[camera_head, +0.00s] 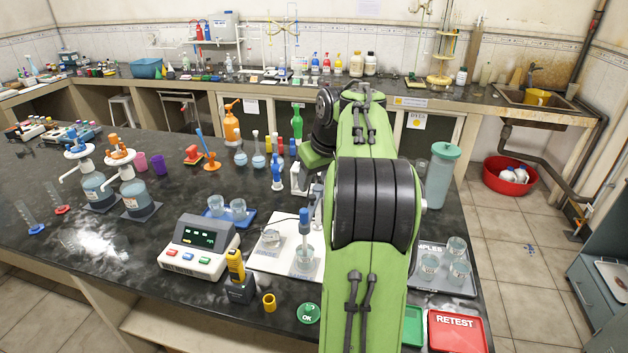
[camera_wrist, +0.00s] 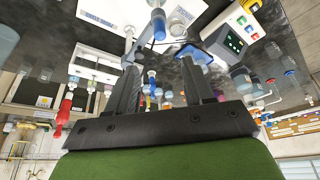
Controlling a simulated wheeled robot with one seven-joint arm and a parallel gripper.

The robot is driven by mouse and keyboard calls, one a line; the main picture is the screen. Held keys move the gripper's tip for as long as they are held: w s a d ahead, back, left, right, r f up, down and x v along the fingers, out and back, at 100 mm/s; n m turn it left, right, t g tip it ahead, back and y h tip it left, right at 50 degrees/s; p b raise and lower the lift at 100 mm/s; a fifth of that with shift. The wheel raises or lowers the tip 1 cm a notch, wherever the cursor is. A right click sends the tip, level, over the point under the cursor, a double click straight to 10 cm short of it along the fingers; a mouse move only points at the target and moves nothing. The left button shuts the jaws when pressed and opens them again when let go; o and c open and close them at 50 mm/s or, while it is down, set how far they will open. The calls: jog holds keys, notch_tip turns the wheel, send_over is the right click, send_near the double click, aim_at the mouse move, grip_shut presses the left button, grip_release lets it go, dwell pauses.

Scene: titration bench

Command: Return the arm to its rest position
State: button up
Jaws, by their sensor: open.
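My arm (camera_head: 375,205) is green with black joints and rises through the middle of the head view, bent over the bench. My gripper (camera_wrist: 160,72) shows in the wrist view with its two dark fingers spread apart and nothing seen held between them. In the head view the arm's own links largely hide the gripper. The wrist view is turned over, with the bench top in its upper part. A beaker with a blue-topped probe (camera_head: 305,245) stands on a white plate left of the arm.
A titrator with green digits (camera_head: 200,240) and a yellow meter (camera_head: 238,275) stand left of the arm. A sample tray with beakers (camera_head: 440,279), a green-lidded jar (camera_head: 441,175) and a red RETEST tray (camera_head: 456,331) lie to its right. Wash bottles stand behind.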

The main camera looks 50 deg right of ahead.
dwell(0.3)
jog(key=s+a+r+n, duration=0.1)
jog(key=a+r, duration=0.1)
jog(key=a, duration=0.8)
jog(key=s+a+r+n, duration=0.1)
jog(key=a, duration=1)
jog(key=s+a+f, duration=0.3)
jog(key=s+a, duration=0.3)
jog(key=s, duration=0.1)
jog(key=s+a+f+n+t+y, duration=0.1)
jog(key=s+a+f, duration=0.3)
jog(key=s, duration=0.4)
jog(key=shift+s+a+n, duration=0.25)
jog(key=shift+a+n, duration=0.05)
jog(key=shift+a, duration=0.6)
